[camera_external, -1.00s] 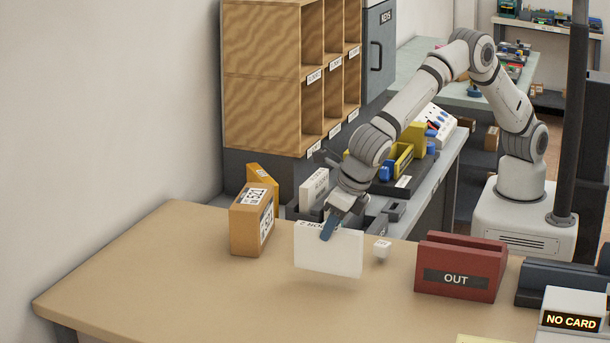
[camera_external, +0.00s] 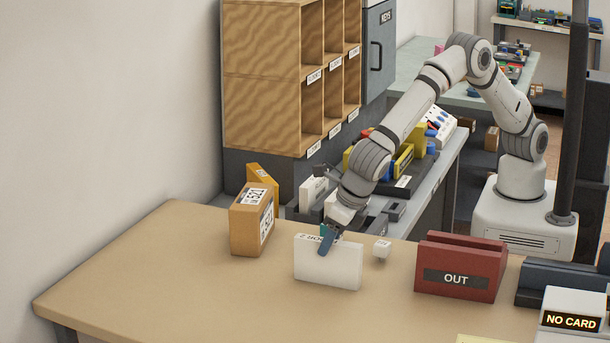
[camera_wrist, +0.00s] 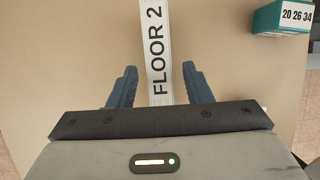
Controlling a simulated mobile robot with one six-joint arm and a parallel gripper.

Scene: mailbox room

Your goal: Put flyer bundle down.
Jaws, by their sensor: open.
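The flyer bundle (camera_external: 328,268) is a white upright block standing on the tan counter in the external view. Its top edge, marked FLOOR 2, shows in the wrist view (camera_wrist: 156,50). My gripper (camera_external: 326,247) is at the bundle's top edge. In the wrist view its two blue fingers (camera_wrist: 158,88) are spread, one on each side of the bundle, with a gap on both sides.
Orange-brown boxes (camera_external: 250,222) stand to the left on the counter (camera_external: 180,275). A teal box (camera_wrist: 281,18) shows in the wrist view. The counter's front left is clear.

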